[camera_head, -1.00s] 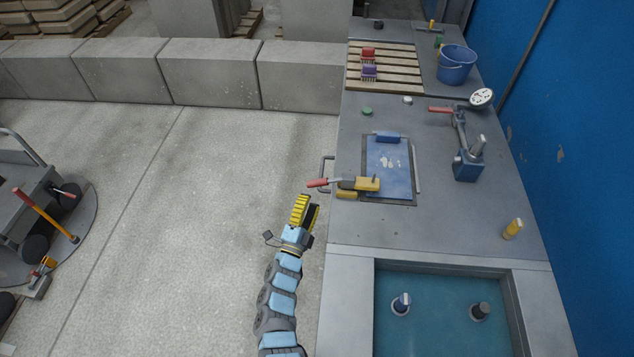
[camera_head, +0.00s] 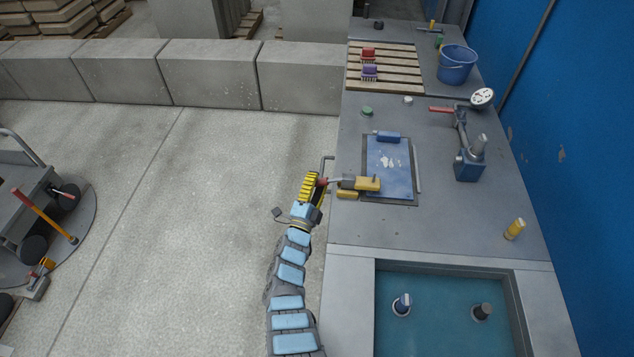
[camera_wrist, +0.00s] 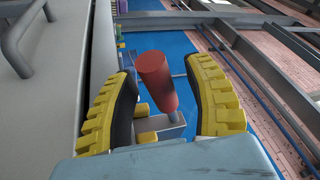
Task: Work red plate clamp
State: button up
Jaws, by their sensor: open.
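The plate clamp (camera_head: 366,184) has a yellow body and a red grip, and sits at the left edge of the blue plate (camera_head: 389,162) on the grey bench. Its lever lies low and sticks out to the left past the bench edge. In the wrist view the red grip (camera_wrist: 156,82) stands between the two yellow-backed fingers, with space on both sides. My gripper (camera_head: 318,184) is open around the grip. In the head view the fingers hide most of the grip. The clamp's far end is hidden in the wrist view.
A blue post with a red-handled arm (camera_head: 468,160) stands right of the plate. A blue bucket (camera_head: 456,66) and a slatted rack (camera_head: 384,83) are at the back.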

jog(key=shift+c, duration=0.3)
grip_shut()
